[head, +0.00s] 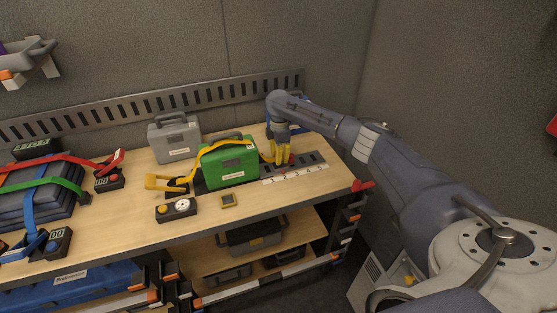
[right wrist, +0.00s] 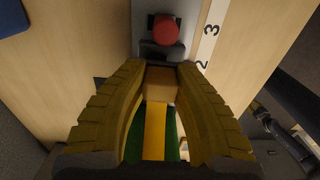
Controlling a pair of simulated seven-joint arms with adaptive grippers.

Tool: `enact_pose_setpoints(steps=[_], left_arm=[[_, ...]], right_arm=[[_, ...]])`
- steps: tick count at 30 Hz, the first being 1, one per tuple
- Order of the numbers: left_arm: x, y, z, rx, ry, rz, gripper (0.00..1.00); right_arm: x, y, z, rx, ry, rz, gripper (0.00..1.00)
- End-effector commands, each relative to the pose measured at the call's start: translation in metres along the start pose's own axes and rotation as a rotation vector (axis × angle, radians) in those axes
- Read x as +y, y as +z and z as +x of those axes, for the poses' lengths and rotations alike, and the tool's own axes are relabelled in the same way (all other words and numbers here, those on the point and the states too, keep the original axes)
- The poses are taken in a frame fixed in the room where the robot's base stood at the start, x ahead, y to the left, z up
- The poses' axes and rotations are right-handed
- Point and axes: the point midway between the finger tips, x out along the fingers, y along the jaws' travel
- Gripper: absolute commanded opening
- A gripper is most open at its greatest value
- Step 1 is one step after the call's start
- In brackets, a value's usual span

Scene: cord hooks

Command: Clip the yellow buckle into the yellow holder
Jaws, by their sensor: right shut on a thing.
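My right gripper (head: 275,151), with yellow ribbed fingers, is just right of the green case (head: 230,172) on the bench. In the right wrist view my right gripper (right wrist: 160,88) is shut on a tan-yellow block, which looks like the yellow buckle (right wrist: 160,86). A yellow strap (head: 222,145) runs over the case towards it, and the strap also shows in the wrist view (right wrist: 154,130). Ahead of the buckle, apart from it, is a dark grey fitting with a red button (right wrist: 165,30). I cannot tell if this fitting is the yellow holder. My left gripper is out of view.
A yellow lever-like frame (head: 166,182) lies left of the green case. A grey case (head: 174,140) stands behind. A numbered white strip (head: 295,174) runs along the bench at right.

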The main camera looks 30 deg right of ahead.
Motion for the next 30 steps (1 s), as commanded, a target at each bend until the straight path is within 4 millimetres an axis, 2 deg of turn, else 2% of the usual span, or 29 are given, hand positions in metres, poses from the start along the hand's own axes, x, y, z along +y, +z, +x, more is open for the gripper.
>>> enact_pose_setpoints(steps=[30], left_arm=[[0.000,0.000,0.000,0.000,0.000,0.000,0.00]], right_arm=[[0.001,0.000,-0.035,0.000,0.002,0.000,0.00]])
